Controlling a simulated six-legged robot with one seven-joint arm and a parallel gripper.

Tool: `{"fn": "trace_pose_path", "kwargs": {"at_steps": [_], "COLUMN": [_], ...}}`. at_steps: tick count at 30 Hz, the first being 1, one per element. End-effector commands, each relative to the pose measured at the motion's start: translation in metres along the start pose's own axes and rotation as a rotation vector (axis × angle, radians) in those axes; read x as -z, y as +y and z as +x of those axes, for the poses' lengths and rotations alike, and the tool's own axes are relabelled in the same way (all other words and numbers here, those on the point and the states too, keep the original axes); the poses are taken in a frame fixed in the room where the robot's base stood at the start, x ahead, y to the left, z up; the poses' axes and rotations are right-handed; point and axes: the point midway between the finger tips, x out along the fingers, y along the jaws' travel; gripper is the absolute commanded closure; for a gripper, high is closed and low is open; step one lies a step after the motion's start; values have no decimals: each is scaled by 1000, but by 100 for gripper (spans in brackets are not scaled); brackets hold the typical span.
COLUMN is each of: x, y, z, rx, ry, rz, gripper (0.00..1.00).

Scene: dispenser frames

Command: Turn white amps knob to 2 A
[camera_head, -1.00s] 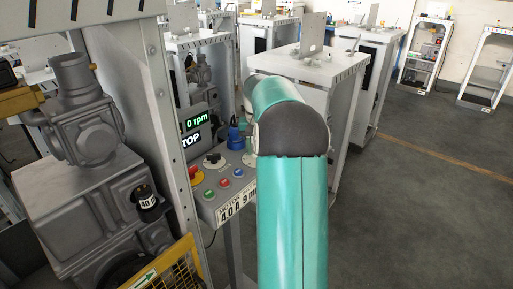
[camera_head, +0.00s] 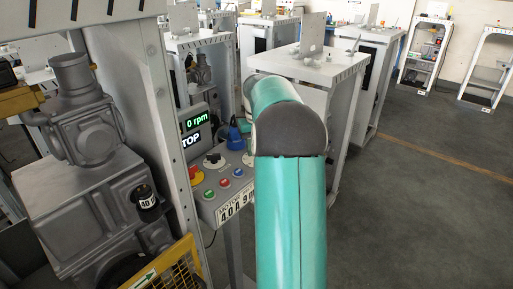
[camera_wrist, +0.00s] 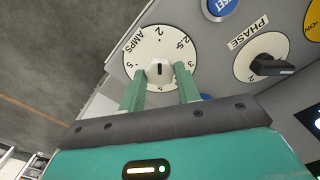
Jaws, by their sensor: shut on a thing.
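In the wrist view, the white amps knob (camera_wrist: 160,67) sits at the centre of a round white dial (camera_wrist: 148,42). The dial is lettered AMPS and has numbers around its edge. The 2 is at the top of the dial in the picture, with 2.5 and 3 to its right. A dark mark shows on the knob; I cannot tell surely which number it points to. My gripper (camera_wrist: 160,76) has one green finger on each side of the knob and is shut on it. In the head view my arm hides the gripper and the knob.
Beside the dial are a black PHASE knob (camera_wrist: 270,66) and a blue RESET button (camera_wrist: 219,6). A grey machine (camera_head: 90,150) stands left; floor is clear right.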

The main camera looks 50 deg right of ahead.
Motion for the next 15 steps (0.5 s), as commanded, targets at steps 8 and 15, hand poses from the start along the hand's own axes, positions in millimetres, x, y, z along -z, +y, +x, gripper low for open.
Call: {"fn": "trace_pose_path", "kwargs": {"at_steps": [8,15], "x": [0,0], "y": [0,0], "z": [-1,-6], "rx": [-1,-1], "ry": [1,2], "rz": [0,0], "gripper": [46,46]}}
